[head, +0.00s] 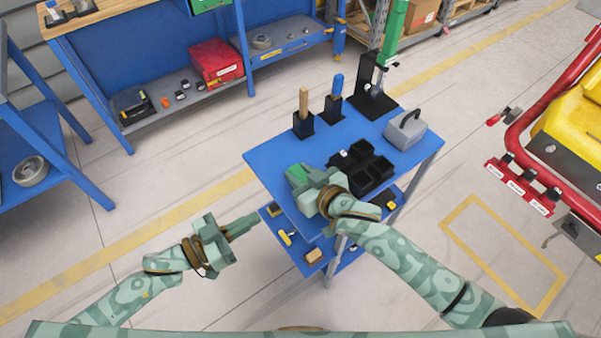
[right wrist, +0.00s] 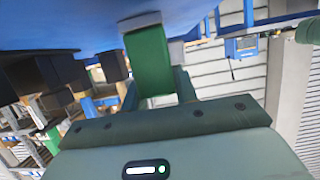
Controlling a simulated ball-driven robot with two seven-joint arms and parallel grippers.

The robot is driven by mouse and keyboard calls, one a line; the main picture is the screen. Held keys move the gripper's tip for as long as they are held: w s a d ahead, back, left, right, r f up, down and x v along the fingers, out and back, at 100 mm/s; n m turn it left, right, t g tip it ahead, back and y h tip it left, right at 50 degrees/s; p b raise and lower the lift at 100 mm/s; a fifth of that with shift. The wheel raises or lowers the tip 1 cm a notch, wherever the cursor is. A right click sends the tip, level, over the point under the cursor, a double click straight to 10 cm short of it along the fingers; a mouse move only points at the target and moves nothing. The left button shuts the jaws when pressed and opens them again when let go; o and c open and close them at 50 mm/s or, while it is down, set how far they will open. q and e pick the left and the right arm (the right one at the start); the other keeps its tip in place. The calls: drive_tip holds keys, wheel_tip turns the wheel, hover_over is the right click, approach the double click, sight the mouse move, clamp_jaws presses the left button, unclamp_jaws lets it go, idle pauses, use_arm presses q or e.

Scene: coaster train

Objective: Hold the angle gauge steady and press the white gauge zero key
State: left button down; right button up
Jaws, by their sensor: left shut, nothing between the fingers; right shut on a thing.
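The angle gauge, which I take to be the green block (head: 296,173), is at the left part of the blue cart top. My right gripper (head: 303,178) is over that part of the cart and shut on it. In the right wrist view the green block (right wrist: 149,62) stands between the fingers, with a pale grey band at its far end close to the blue surface. I cannot make out the white zero key in either view. My left gripper (head: 245,225) is shut and empty, left of the cart and apart from the gauge.
The blue cart top (head: 270,149) also carries a black divided tray (head: 372,170), a grey box with a handle (head: 406,130), two black holders with wooden and blue handles, and a black stand with a green column. A lower shelf holds small parts. Open floor lies left of the cart.

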use_arm(q)
drive_tip(key=shift+m+g+y, duration=0.3)
drive_tip(key=shift+m+y, duration=0.1)
drive_tip(key=shift+y, duration=0.5)
drive_tip(key=x, duration=0.2)
drive_tip(key=r+x, duration=0.1)
drive_tip(key=x, duration=0.2)
drive_tip(key=r+x, duration=0.1)
drive_tip(key=x, duration=0.2)
drive_tip(key=shift+w+d, duration=0.2)
drive_tip(key=shift+d, duration=0.15)
